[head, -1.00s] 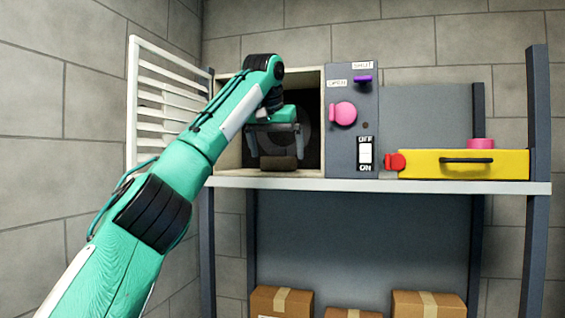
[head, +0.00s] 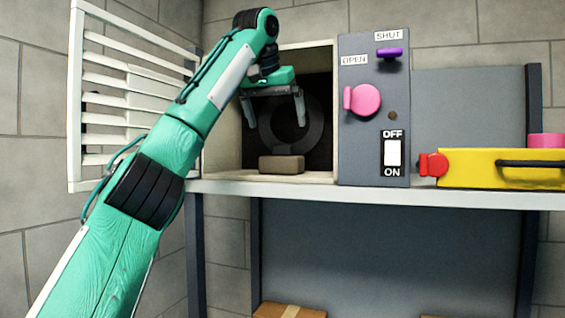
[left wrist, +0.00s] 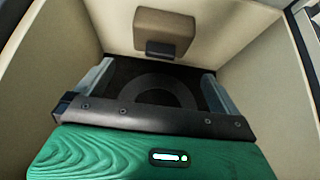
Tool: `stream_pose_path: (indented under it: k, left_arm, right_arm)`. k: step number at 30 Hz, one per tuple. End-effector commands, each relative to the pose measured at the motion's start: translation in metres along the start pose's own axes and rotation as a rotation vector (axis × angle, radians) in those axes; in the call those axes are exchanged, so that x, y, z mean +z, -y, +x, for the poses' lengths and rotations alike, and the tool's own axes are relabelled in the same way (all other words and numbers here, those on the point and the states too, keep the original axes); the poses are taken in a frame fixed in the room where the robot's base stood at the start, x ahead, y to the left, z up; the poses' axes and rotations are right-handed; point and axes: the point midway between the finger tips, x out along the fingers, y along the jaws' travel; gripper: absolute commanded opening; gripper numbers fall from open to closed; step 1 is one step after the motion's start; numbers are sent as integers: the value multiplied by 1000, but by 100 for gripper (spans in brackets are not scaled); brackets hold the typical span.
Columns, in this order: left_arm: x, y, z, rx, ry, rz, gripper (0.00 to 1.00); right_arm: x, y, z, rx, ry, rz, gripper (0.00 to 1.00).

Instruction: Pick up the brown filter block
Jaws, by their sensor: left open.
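The brown filter block (head: 282,165) sits on the floor of the open duct box (head: 221,152), near its front. It also shows in the left wrist view (left wrist: 164,30), beyond the fingers. My left gripper (head: 274,122) is open and empty at the mouth of the box. Its two fingers point down, above the block and apart from it. In the left wrist view the fingers (left wrist: 158,72) stand wide apart on either side of a dark round shape at the back of the box. My right gripper is not in view.
The white louvred door (head: 76,110) is swung open at the left. A grey panel (head: 372,150) with a pink knob (head: 362,100), purple latch (head: 390,53) and switch (head: 392,152) stands right of the opening. A yellow case (head: 480,170) lies on the shelf (head: 450,198).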

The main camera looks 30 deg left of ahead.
Motion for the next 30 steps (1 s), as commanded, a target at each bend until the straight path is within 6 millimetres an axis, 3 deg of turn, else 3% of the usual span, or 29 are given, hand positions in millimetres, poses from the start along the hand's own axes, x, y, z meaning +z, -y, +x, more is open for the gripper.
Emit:
stream_pose_path:
  k: [5,12,15,20,25,30]
  left_arm:
    - [0,0,26,1,3,1,100]
    - [0,0,47,1,1,0,100]
    - [0,0,50,1,0,-1,100]
    - [0,0,57,0,2,0,100]
    - [1,0,72,0,3,0,100]
    - [2,1,91,-1,1,-1,100]
  right_arm:
    - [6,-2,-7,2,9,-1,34]
    - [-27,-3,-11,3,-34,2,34]
    - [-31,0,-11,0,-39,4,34]
    - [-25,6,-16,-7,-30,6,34]
    - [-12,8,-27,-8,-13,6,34]
    - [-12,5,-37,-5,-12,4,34]
